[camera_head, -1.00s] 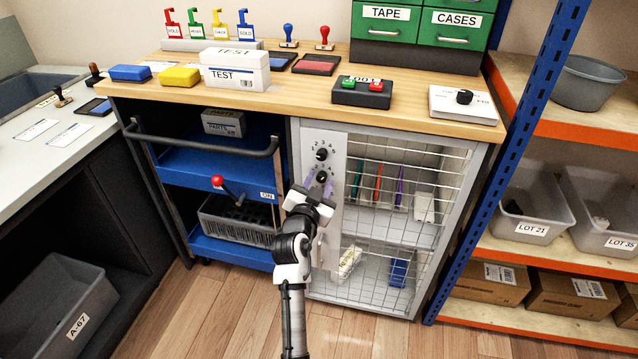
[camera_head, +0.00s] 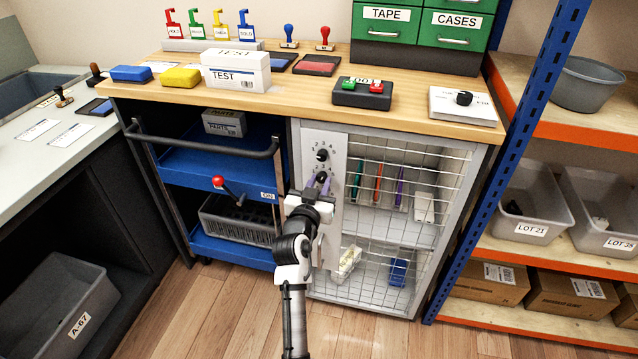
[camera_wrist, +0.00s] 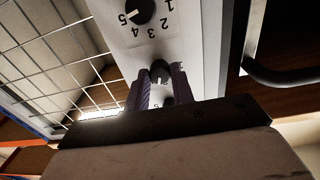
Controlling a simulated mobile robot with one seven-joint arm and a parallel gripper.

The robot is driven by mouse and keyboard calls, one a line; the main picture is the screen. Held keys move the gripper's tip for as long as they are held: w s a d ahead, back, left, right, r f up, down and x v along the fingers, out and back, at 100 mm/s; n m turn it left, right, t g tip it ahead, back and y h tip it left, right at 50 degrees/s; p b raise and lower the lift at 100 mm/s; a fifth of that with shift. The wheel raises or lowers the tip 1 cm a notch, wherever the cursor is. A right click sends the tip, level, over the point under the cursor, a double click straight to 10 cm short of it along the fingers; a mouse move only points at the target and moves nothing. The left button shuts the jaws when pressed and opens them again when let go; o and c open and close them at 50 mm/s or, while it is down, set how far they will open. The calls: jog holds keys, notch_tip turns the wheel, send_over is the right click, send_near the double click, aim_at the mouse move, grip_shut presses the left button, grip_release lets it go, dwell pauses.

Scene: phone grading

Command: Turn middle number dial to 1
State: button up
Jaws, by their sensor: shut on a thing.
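The grey dial panel (camera_head: 335,140) holds black number dials in a column. The upper dial (camera_head: 322,155) stands free above my gripper. The middle dial (camera_head: 322,176) is between the purple fingertips of my gripper (camera_head: 318,184), which is shut on it. The upside-down wrist view shows the middle dial (camera_wrist: 160,72) between both fingers; its pointer and most of its digits are hidden or too small to read. The lower dial (camera_wrist: 141,10) shows at the top of that view, its white mark toward the 5. My gripper hides it in the head view.
A wire-mesh cabinet door (camera_head: 405,215) lies right of the panel. A blue cart with a grey handle bar (camera_head: 205,153) and a red-knobbed lever (camera_head: 218,182) stands close on the left. The wooden worktop (camera_head: 300,95) overhangs above.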

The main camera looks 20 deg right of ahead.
jog(key=n+p, duration=0.1)
jog(key=n, duration=0.3)
jog(key=shift+r+n+p, duration=0.15)
jog(key=shift+n+p, duration=0.2)
jog(key=shift+n, duration=0.05)
jog(key=n+p, duration=0.3)
jog(key=n, duration=0.2)
jog(key=shift+n, duration=0.3)
jog(key=n+p, duration=0.2)
jog(key=n, duration=0.2)
jog(key=shift+n+p, duration=0.3)
jog(key=shift+p, duration=0.05)
jog(key=n+p, duration=0.3)
jog(key=n, duration=0.2)
jog(key=shift+n, duration=0.4)
jog(key=o, duration=1)
jog(key=shift+s, duration=0.1)
